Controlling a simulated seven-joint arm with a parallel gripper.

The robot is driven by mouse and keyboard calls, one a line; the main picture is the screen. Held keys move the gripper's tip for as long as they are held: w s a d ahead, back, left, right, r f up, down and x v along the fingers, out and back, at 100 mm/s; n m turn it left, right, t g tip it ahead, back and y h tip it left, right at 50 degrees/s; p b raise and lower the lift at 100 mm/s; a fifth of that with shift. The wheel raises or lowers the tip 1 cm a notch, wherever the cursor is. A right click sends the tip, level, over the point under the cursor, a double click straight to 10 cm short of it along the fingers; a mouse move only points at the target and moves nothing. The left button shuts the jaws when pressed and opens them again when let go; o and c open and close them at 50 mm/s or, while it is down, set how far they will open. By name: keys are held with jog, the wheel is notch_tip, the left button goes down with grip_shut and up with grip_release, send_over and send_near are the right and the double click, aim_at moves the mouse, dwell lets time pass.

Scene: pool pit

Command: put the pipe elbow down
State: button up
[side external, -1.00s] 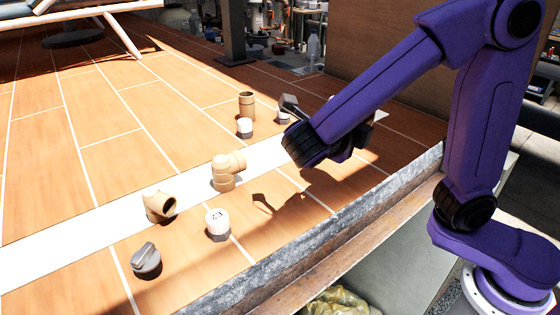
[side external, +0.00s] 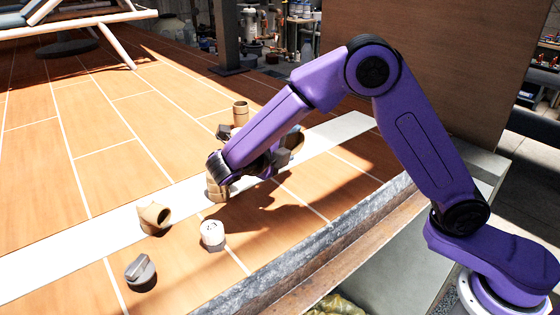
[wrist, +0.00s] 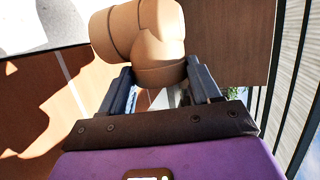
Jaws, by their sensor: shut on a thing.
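The tan pipe elbow (wrist: 138,40) fills the top middle of the wrist view. My gripper (wrist: 159,80) is shut on it, with one dark finger on each side of its lower end. In the side view the held elbow (side external: 294,139) shows partly behind my arm, to the right of my wrist. My gripper (side external: 277,157) is partly hidden there. The elbow appears to be above the tiled deck, but its exact height cannot be told.
Another tan elbow (side external: 152,217), a white cap (side external: 212,233) and a grey knobbed cap (side external: 141,270) stand at the front left. A tan fitting (side external: 217,189) is partly covered by my arm. A tan coupling (side external: 240,112) stands behind.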

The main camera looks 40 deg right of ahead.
jog(key=shift+w+a+f, duration=0.2)
jog(key=shift+w+f, duration=0.75)
jog(key=shift+f, duration=1.65)
jog(key=shift+f, duration=0.2)
jog(key=o, duration=1.2)
jog(key=shift+c, duration=0.2)
jog(key=shift+r, duration=0.1)
jog(key=shift+s+a+r, duration=0.1)
jog(key=shift+a+r, duration=0.05)
jog(key=v, duration=1.1)
jog(key=shift+s+a+r, duration=0.1)
jog(key=shift+a+r, duration=0.05)
jog(key=shift+a, duration=0.15)
